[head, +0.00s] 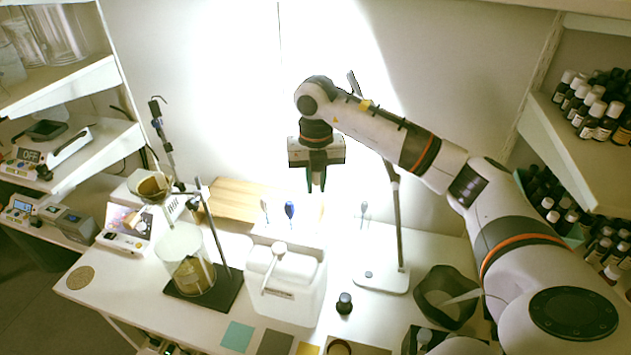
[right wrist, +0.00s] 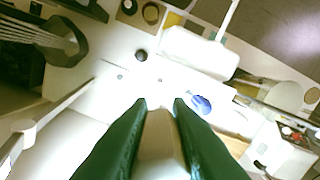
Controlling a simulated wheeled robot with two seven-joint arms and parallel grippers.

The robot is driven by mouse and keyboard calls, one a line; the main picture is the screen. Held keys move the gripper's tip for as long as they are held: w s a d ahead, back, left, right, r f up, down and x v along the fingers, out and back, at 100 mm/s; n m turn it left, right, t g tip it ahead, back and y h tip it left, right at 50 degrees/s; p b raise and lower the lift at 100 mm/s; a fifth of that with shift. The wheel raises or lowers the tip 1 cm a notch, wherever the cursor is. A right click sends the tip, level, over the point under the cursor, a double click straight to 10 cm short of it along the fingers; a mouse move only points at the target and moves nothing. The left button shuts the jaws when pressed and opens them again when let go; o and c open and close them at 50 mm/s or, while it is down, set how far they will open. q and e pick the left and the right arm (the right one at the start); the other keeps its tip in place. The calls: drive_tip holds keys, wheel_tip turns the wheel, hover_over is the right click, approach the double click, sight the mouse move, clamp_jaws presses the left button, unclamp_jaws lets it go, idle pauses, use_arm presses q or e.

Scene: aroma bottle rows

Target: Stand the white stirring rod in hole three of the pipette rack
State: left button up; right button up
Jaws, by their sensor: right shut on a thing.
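My right gripper (head: 317,188) hangs with its dark green fingers pointing down over the back of the bench. In the right wrist view the fingers (right wrist: 160,105) are shut on a pale, whitish piece, which looks like the white stirring rod (right wrist: 160,150), seen nearly end-on. Below the gripper in the head view the rod is lost against the bright wall. The pipette rack is washed out by glare. A blue-bulbed pipette (head: 290,211) stands upright near the gripper, slightly left of it, and shows in the right wrist view (right wrist: 200,104). The rack's holes cannot be made out. My left gripper is not in view.
A white jug (head: 300,290) with a pump spout stands in front. A glass beaker (head: 186,258) and funnel stand are to the left. A lamp (head: 381,276) with an upright pole stands right of the gripper.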

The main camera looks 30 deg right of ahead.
drive_tip(key=shift+a, duration=0.15)
drive_tip(key=shift+w+f, duration=0.1)
drive_tip(key=shift+f, duration=0.05)
drive_tip(key=shift+w+f+b, duration=0.1)
drive_tip(key=shift+f+b, duration=0.3)
drive_tip(key=shift+f, duration=0.05)
drive_tip(key=shift+f+b, duration=0.45)
drive_tip(key=shift+f, duration=0.05)
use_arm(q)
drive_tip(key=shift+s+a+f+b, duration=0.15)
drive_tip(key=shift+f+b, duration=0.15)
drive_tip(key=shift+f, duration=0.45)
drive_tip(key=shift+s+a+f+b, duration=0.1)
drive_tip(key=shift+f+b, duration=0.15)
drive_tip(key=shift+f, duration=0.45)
use_arm(e)
drive_tip(key=shift+f, duration=0.9)
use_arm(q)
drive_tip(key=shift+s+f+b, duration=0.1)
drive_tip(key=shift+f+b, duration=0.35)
use_arm(e)
drive_tip(key=shift+f, duration=0.55)
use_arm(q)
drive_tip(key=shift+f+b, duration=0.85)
use_arm(e)
drive_tip(key=shift+f, duration=1.15)
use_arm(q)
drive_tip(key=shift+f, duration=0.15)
use_arm(e)
drive_tip(key=shift+f, duration=0.2)
